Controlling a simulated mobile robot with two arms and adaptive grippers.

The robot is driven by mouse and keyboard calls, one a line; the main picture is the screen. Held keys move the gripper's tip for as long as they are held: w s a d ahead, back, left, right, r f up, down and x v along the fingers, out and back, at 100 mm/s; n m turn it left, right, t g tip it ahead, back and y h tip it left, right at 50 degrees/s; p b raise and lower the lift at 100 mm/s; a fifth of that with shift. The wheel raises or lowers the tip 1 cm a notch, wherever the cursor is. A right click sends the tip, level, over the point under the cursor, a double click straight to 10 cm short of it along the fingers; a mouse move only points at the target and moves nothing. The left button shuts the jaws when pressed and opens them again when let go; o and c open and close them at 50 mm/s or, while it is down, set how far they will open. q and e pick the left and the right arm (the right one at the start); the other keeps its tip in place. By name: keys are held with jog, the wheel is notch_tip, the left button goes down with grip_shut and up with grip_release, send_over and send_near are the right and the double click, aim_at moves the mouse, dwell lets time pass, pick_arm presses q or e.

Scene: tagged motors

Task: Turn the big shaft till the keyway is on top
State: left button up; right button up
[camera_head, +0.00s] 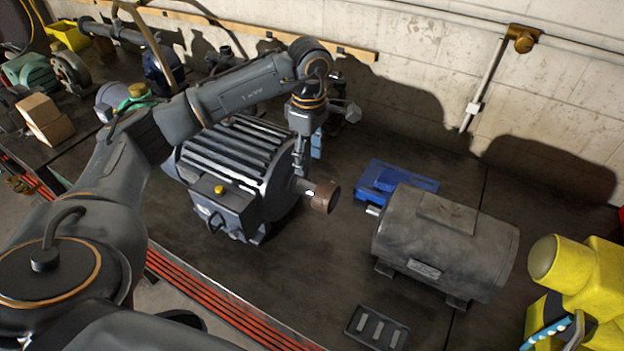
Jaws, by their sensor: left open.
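A big dark motor (240,165) with a finned housing stands on the workbench, a yellow cap on its terminal box. Its big shaft (308,189) points right and ends in a rusty brown part (326,197). A small pale spot shows on the shaft beside the brown part; I cannot tell whether it is the keyway. My left gripper (300,170) is open and points down just above the shaft, by the motor's end face. Whether its fingers touch the shaft is unclear. My right gripper is out of view.
A grey motor (445,240) lies right of the shaft, with a blue block (395,185) behind it and a small slotted tray (377,327) in front. Yellow equipment (585,285) stands at far right. Boxes (45,118) and more motors crowd the left. A wall closes the back.

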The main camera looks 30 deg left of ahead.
aim_at(309, 185)
pick_arm(q)
notch_tip(309, 185, down, 9)
jog(key=p, duration=0.3)
jog(key=shift+s, duration=0.1)
jog(key=shift+f, duration=0.3)
jog(key=shift+c, duration=0.4)
jog(key=c, duration=1)
jog(key=shift+f, duration=0.1)
